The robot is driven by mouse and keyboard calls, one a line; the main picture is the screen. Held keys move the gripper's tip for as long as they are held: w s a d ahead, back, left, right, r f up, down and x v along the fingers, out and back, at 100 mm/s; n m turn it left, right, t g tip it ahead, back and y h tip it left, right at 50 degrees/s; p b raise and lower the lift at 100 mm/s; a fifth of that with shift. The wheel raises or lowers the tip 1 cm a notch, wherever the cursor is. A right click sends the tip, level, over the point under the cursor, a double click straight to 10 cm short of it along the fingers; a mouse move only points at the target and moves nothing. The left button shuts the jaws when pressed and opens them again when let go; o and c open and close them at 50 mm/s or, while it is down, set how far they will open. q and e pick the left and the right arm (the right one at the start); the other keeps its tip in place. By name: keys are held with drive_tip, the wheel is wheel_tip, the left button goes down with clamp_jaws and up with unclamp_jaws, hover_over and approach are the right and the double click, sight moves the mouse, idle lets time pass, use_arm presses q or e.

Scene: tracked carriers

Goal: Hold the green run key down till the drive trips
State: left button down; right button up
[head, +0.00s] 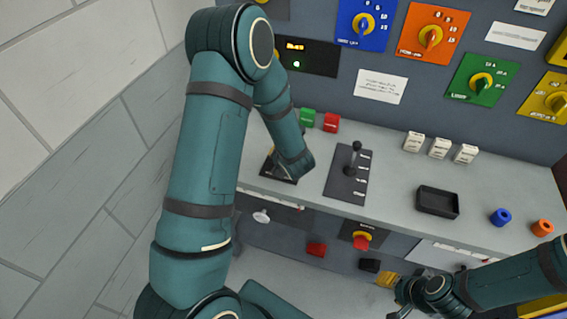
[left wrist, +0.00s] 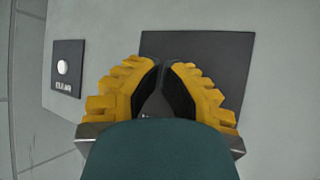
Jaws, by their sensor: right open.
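A green block-like key (head: 308,117) stands at the back of the console shelf, beside a red one (head: 331,122). I cannot read their labels, so I cannot tell if the green one is the run key. My left arm comes down in front of them, and its gripper is mostly hidden in the head view, over a small dark plate (head: 270,170). In the left wrist view the yellow fingers of my left gripper (left wrist: 161,64) are together at the tips over a dark plate (left wrist: 215,60), with nothing seen between them. My right gripper (head: 405,292) is open, low at the right.
A dark display (head: 312,57) shows orange characters and a green light. A black lever (head: 353,160), an empty black tray (head: 437,202), white blocks (head: 439,147) and blue (head: 501,217) and orange (head: 542,228) rings are on the shelf. A red knob (head: 361,240) is on the front.

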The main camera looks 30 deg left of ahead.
idle(0.3)
use_arm(q)
drive_tip(key=shift+r+p, duration=0.45)
drive_tip(key=shift+r, duration=0.45)
drive_tip(key=shift+r+p, duration=1.55)
drive_tip(key=shift+r, duration=1)
drive_tip(key=shift+f, duration=0.1)
